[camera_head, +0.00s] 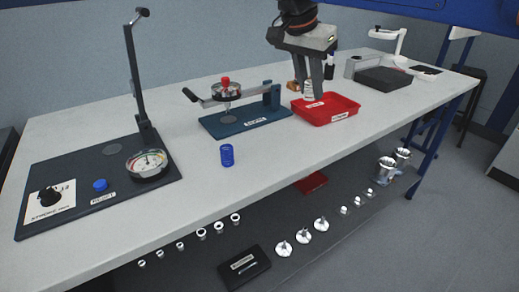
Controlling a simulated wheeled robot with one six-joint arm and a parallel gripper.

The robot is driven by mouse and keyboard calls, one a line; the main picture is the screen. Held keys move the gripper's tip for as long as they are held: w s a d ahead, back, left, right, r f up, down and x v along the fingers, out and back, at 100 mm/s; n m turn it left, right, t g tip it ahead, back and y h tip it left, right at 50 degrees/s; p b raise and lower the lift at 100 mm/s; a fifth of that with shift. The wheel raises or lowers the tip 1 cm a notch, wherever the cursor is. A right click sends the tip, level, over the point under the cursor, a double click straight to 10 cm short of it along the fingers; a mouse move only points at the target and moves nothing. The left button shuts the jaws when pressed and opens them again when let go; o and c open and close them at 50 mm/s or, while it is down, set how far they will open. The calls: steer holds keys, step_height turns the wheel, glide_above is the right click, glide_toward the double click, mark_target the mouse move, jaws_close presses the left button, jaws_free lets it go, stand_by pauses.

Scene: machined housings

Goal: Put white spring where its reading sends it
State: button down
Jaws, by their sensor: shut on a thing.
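My gripper (313,84) is above the left part of the red tray (347,106), pointing down. It is shut on the white spring (308,90), a small pale upright coil. The spring's lower end is at or just above the tray; I cannot tell if it touches the floor of it. The tray has white labels too small to read. A dial gauge (150,163) sits on a dark test stand (75,195) at the left, with a tall post. A second device with a round gauge (227,90) and red knob stands on a blue base (250,120).
A blue spring (227,155) stands upright on the bench (200,185) in front of the blue base. A dark tray (383,79) and a white lamp-like device (390,42) are at the back right. Several small metal parts and a black box (244,267) lie on the lower shelf.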

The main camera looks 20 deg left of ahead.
steer(key=s+a+n+y, duration=0.1)
steer(key=s+a+n, duration=0.2)
steer(key=s+a, duration=0.65)
steer(key=shift+t, duration=0.3)
steer(key=shift+s+a+f, duration=0.1)
steer(key=shift+a+f, duration=0.05)
steer(key=shift+f, duration=2.45)
steer(key=shift+a+f, duration=0.15)
steer(key=shift+f, duration=2.45)
steer(key=shift+f, duration=0.1)
steer(key=c, duration=1.5)
jaws_free()
steer(key=v, duration=1.2)
steer(key=shift+d, duration=0.1)
